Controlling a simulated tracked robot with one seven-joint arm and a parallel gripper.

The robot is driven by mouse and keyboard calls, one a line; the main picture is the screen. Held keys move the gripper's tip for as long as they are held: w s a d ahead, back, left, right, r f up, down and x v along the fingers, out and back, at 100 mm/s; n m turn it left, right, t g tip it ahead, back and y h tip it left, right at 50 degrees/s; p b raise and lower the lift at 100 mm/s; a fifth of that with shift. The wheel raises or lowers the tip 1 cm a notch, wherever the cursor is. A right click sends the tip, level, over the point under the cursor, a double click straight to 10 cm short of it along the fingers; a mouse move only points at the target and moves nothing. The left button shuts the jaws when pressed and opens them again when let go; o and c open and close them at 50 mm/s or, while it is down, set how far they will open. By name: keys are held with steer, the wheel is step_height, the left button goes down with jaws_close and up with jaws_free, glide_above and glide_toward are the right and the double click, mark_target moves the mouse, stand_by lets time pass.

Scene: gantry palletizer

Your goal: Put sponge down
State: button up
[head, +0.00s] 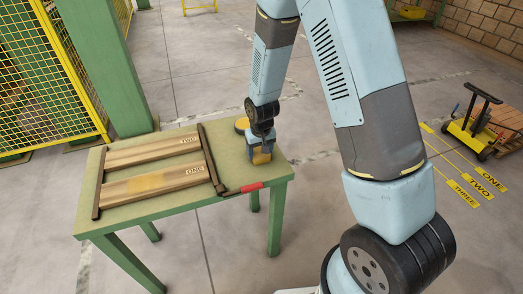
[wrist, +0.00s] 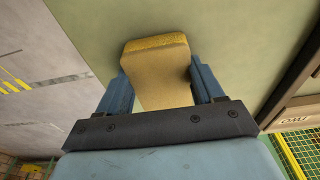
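A yellow sponge (wrist: 157,72) sits between the two blue fingers of my gripper (wrist: 160,88) in the wrist view. The fingers are against its sides, so my gripper is shut on it. In the head view my gripper (head: 261,149) points down over the right part of the green table (head: 160,212), with the sponge (head: 262,157) showing yellow at its tip. The sponge is at or just above the table top; I cannot tell whether it touches.
A dark-railed frame with wooden slats marked ONE (head: 157,181) and TWO (head: 155,152) lies on the table, left of my gripper. A red-handled tool (head: 245,188) lies near the front edge. A green post (head: 105,65) stands behind the table.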

steer(key=o, duration=0.4)
steer(key=r, duration=0.4)
steer(key=s+r, duration=0.1)
steer(key=r, duration=0.7)
steer(key=shift+s+d+r, duration=0.15)
steer(key=shift+s+d, duration=0.05)
steer(key=shift+s, duration=0.15)
step_height(320, 180, up, 10)
steer(key=f+t, duration=0.1)
glide_above(261, 155)
steer(key=s+d, duration=0.2)
steer(key=d, duration=0.3)
steer(key=s+d+r+m+t, duration=0.1)
steer(key=s+d+r, duration=0.2)
steer(key=r, duration=0.1)
steer(key=s+d+r+m, duration=0.1)
steer(key=s+d+r, duration=0.15)
steer(key=r, duration=0.25)
steer(key=shift+s+d+r+m+t, duration=0.3)
steer(key=shift+s+d+r, duration=1.15)
steer(key=shift+s, duration=1.1)
steer(key=shift+s+d+r+m+t, duration=0.1)
steer(key=shift+s+d+r+t, duration=0.25)
steer(key=shift+s+d+r, duration=1.7)
steer(key=shift+s+d+r+m+t, duration=0.35)
steer(key=shift+s+r, duration=0.85)
steer(key=shift+s, duration=1.85)
steer(key=shift+d, duration=0.2)
